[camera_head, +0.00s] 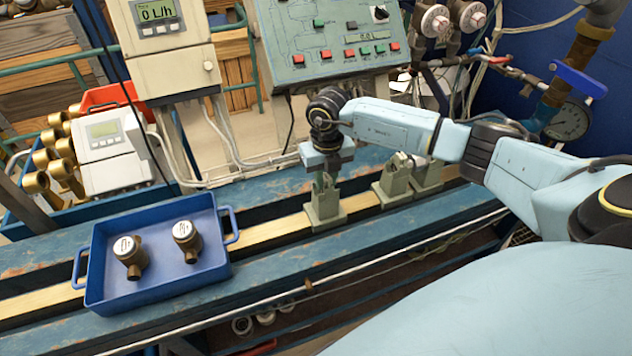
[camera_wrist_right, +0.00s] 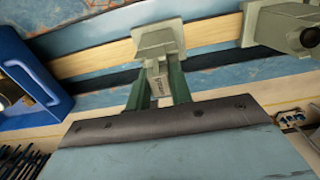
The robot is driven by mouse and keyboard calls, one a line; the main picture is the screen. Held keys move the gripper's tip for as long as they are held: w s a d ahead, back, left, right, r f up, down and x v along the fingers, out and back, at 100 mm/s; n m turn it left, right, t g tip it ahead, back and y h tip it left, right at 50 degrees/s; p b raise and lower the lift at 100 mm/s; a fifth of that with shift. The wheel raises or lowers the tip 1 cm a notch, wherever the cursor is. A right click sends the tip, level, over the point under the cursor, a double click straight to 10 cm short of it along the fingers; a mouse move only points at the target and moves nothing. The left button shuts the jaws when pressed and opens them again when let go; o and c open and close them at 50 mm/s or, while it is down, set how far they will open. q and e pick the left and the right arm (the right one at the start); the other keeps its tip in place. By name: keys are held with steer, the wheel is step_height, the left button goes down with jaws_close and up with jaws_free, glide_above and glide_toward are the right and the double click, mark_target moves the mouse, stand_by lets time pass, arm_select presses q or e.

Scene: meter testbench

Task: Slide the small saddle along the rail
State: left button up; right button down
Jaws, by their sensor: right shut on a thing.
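The small saddle (camera_head: 325,210) is a grey-green block sitting upright on the pale rail (camera_head: 268,232), right of the blue tray. My right gripper (camera_head: 325,182) points down over it and is shut on its upper part. In the right wrist view the green fingers (camera_wrist_right: 158,88) stand on both sides of the saddle's narrow upright, and the saddle's wider base (camera_wrist_right: 158,40) rests across the rail (camera_wrist_right: 90,58). The fingers hide part of the upright. My left gripper is not in view.
A blue tray (camera_head: 218,272) with two brass meters (camera_head: 130,255) stands across the rail at left. A short bare stretch of rail lies between it and the saddle. Other grey-green fixtures (camera_head: 394,182) sit on the rail at right. A control panel (camera_head: 325,38) stands behind.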

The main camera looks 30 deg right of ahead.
steer(key=s+d, duration=0.1)
steer(key=d, duration=0.5)
steer(key=shift+s+b, duration=0.15)
steer(key=shift+b, duration=0.3)
steer(key=c, duration=1.2)
jaws_free()
steer(key=shift+o, duration=0.2)
steer(key=shift+r, duration=0.1)
step_height(320, 180, up, 13)
steer(key=b, duration=0.1)
steer(key=shift+r+b, duration=0.15)
steer(key=shift+b, duration=0.2)
